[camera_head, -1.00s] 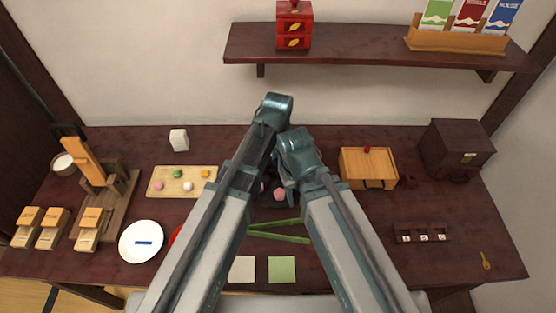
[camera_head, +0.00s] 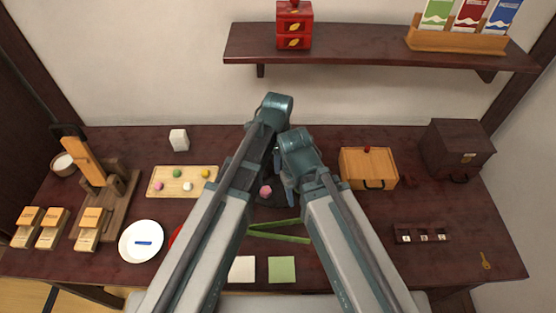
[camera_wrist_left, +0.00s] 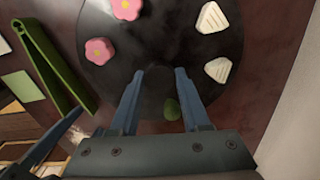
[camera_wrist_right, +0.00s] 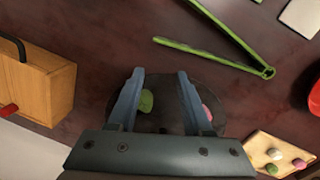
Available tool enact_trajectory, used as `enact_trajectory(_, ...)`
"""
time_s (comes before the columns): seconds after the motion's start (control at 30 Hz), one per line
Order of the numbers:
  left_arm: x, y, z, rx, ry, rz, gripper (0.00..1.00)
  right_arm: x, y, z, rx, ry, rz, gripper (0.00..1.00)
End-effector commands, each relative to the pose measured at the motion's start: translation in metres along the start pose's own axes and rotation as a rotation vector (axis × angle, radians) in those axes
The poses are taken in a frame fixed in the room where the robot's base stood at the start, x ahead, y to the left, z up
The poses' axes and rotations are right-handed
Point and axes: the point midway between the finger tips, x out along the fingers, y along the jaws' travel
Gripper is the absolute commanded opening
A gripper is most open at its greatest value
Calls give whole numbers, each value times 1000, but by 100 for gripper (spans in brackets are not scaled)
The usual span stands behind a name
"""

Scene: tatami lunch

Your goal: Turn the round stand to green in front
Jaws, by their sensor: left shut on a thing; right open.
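The round black stand (camera_head: 272,201) is mostly hidden behind my arms in the head view. The left wrist view shows its dark disc (camera_wrist_left: 150,40) with two pink flower sweets (camera_wrist_left: 99,51), two white triangular pieces (camera_wrist_left: 217,70) and a green piece (camera_wrist_left: 172,108) between my fingers. My left gripper (camera_wrist_left: 169,72) is over the disc, shut on the stand; the gripped part is hard to make out. My right gripper (camera_wrist_right: 160,76) is open beside the stand, with a green piece (camera_wrist_right: 146,101) between its fingers and a pink one partly behind them.
Green tongs (camera_head: 284,238) lie in front of the stand. A sweets tray (camera_head: 206,193) and white plate (camera_head: 130,252) are at left. A wooden box (camera_head: 358,160) stands close at right. White and green squares (camera_head: 282,270) lie at the front edge.

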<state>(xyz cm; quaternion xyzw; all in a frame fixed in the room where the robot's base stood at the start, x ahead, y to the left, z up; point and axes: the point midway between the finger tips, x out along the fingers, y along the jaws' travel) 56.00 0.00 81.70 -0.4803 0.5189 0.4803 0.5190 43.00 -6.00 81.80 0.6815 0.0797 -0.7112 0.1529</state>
Motion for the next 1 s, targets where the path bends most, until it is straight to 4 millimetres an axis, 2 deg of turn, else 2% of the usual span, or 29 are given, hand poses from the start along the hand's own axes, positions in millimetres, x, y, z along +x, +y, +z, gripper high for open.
enact_trajectory(1.0,0,0,0,509,0,0,0,0,0,0,0,0,0,50)
